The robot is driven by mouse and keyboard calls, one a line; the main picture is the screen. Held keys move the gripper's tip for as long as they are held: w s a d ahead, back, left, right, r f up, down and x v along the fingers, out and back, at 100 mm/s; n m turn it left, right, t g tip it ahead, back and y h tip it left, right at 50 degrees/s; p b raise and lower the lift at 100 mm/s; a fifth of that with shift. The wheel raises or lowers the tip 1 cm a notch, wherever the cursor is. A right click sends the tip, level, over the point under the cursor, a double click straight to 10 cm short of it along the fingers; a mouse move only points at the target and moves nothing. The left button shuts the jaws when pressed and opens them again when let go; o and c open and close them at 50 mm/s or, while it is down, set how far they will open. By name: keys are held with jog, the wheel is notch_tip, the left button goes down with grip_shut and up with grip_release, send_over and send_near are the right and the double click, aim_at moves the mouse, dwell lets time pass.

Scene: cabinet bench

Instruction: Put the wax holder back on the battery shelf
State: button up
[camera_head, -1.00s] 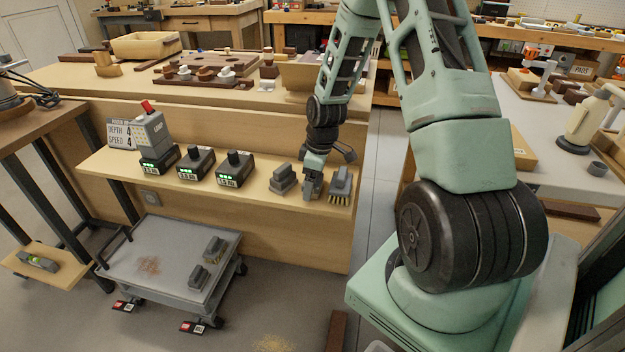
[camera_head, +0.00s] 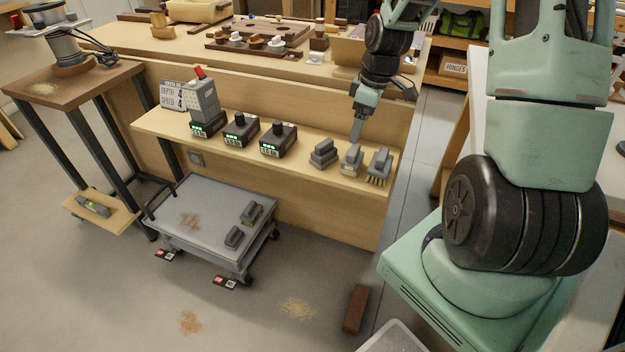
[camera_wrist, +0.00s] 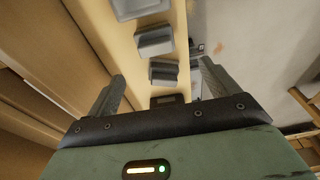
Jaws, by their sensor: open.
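The grey holder with a small pale front label (camera_head: 351,161), which I take for the wax holder, stands upright on the wooden shelf (camera_head: 300,165). It sits between a plain grey block (camera_head: 323,153) and a grey brush with yellow bristles (camera_head: 380,165). My gripper (camera_head: 356,138) is just above the labelled holder, pointing down. In the wrist view, my gripper (camera_wrist: 161,72) has its fingers wide apart with nothing held. Grey blocks on the shelf show beyond and between the fingers; their labels cannot be read there.
Black battery units with green lights (camera_head: 240,130) stand left on the shelf, one under a grey box with a red top (camera_head: 202,100). A grey cart (camera_head: 195,215) below carries two grey pieces. The bench top (camera_head: 150,45) behind holds trays.

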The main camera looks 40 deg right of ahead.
jog(key=s+a+r+n+g, duration=0.1)
jog(key=s+a+r, duration=0.15)
jog(key=a, duration=0.95)
jog(key=s+a+r, duration=0.2)
jog(key=a+r, duration=0.2)
jog(key=a, duration=0.8)
jog(key=s+a+r, duration=0.1)
jog(key=s+a, duration=0.5)
jog(key=s, duration=0.2)
jog(key=s+a+r, duration=0.1)
jog(key=s+a, duration=0.4)
jog(key=s, duration=0.3)
jog(key=shift+s+a+r+g, duration=0.3)
jog(key=shift+a, duration=0.05)
jog(key=shift+r, duration=0.1)
notch_tip(320, 180, up, 15)
jog(key=p, duration=1.5)
jog(key=shift+f, duration=0.25)
